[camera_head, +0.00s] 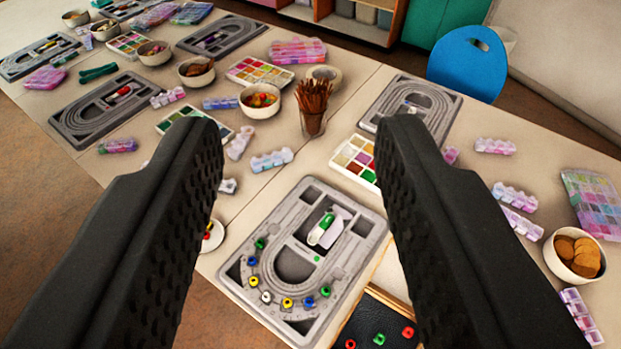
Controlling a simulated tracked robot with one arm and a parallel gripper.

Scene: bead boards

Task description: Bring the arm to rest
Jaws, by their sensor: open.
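My gripper (305,165) is open, with its two black ridged fingers wide apart at the left and right of the view. Nothing is between the fingers. It is above the table (258,190), apart from everything on it. Below the gap lies a grey bead board (345,275) with several coloured beads along its curved groove. A white and green scoop-like item (328,228) lies in a compartment of this board.
A dark tray (365,318) with red and green beads lies at the bottom, partly behind the right finger. A glass of brown sticks (314,122) stands near a bowl of beads (260,100). More boards, boxes and bowls crowd the table. A blue chair (466,68) stands behind it.

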